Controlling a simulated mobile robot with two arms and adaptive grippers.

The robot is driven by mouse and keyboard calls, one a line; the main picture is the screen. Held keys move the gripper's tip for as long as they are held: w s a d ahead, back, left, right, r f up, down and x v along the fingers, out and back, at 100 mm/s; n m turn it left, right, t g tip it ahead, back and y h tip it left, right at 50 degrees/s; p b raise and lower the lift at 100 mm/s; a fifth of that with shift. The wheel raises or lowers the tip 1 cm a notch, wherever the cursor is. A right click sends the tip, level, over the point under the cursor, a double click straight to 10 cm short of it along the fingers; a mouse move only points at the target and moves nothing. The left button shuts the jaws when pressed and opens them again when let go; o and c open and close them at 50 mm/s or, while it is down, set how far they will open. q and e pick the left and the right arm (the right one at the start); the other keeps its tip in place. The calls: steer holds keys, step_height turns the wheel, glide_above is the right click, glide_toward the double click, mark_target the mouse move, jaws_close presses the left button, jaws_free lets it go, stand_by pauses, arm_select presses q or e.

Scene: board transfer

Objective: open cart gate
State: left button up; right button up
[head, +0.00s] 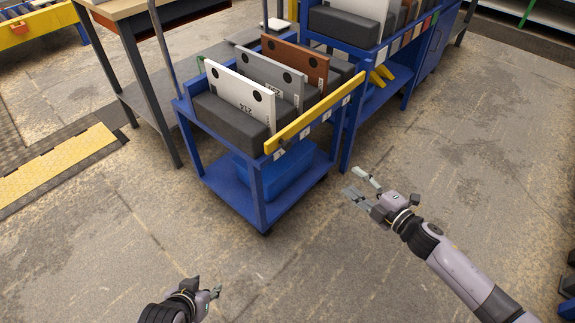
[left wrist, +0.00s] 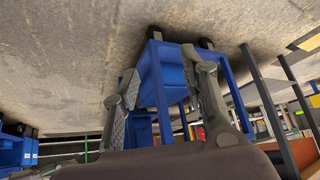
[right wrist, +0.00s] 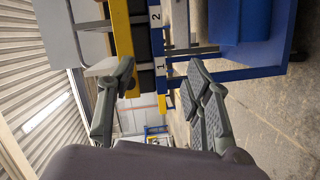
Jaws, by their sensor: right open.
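The blue cart (head: 262,185) holds white (head: 240,97), grey (head: 270,75) and brown (head: 295,60) boards upright in dark slotted blocks. Its gate, a yellow bar (head: 318,110), lies across the cart's right-hand side at the top, in front of the boards' ends. My right gripper (head: 361,184) is open and empty, right of the cart and apart from the bar. In the right wrist view the yellow bar (right wrist: 122,30) shows beyond the open fingers (right wrist: 162,66). My left gripper (head: 207,288) is open and empty, low in front of the cart; the left wrist view shows the cart's blue frame (left wrist: 153,80) beyond its fingers.
A blue rack (head: 345,130) with more boards stands close behind the cart, with yellow pieces (head: 382,76) on its lower shelf. A workbench (head: 125,10) is at back left. A yellow ramp plate (head: 60,165) lies at left. The floor before the cart is clear.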

steer(key=s+a+r+n+g+y+b, duration=0.1)
steer(key=s+a+r+n+y+b, duration=0.1)
steer(key=a+r+n+y+b, duration=0.25)
steer(key=n+p, duration=0.1)
steer(key=n, duration=0.1)
glide_toward(289, 147)
steer(key=x, duration=0.2)
steer(key=shift+g, duration=0.3)
steer(key=b+x, duration=0.1)
steer(key=x, duration=0.6)
steer(key=shift+w+a+r, duration=0.1)
steer(key=shift+w+r, duration=0.05)
steer(key=shift+w, duration=0.1)
steer(key=shift+w+a, duration=0.45)
arm_select(q)
steer(key=w+d+r+t+h, duration=0.1)
steer(key=w+r+t, duration=0.1)
steer(key=r, duration=0.4)
steer(key=w+d+r+t, duration=0.1)
steer(key=w+r+t, duration=0.2)
steer(key=r, duration=0.3)
steer(key=shift+w+d+t+h, duration=0.2)
steer(key=shift+w+t+h, duration=0.1)
steer(key=shift+t+h, duration=0.15)
steer(key=shift+r, duration=0.1)
arm_select(e)
steer(key=shift+c, duration=0.2)
jaws_close()
